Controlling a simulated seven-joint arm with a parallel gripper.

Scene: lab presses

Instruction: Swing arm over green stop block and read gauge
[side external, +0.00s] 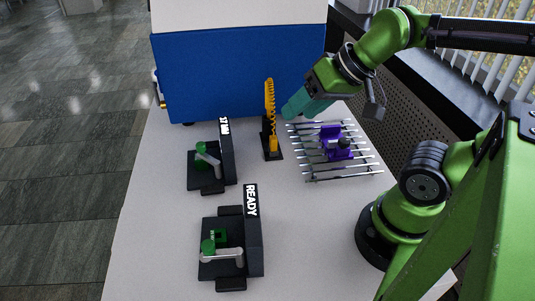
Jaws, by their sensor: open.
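My gripper (290,112), with teal fingers, is above the back of the table, just right of the orange upright piece; it is open, with nothing seen between its fingers. A black fixture marked READY (251,230) stands at the front. It has a green block (214,240) and a light grey swing arm (222,254) lying along the block's front side. A second black fixture (228,158), with a label I cannot read surely, stands behind it. It has a grey arm (209,157) and a green part (200,149). My gripper is well apart from both fixtures. I cannot make out a gauge dial.
An orange upright piece (270,100) on a black base stands mid-table. A metal rod rack (310,176) with a purple device (333,140) lies right of it. A blue and white box (230,75) closes off the back. The white table (150,220) is clear at left and front.

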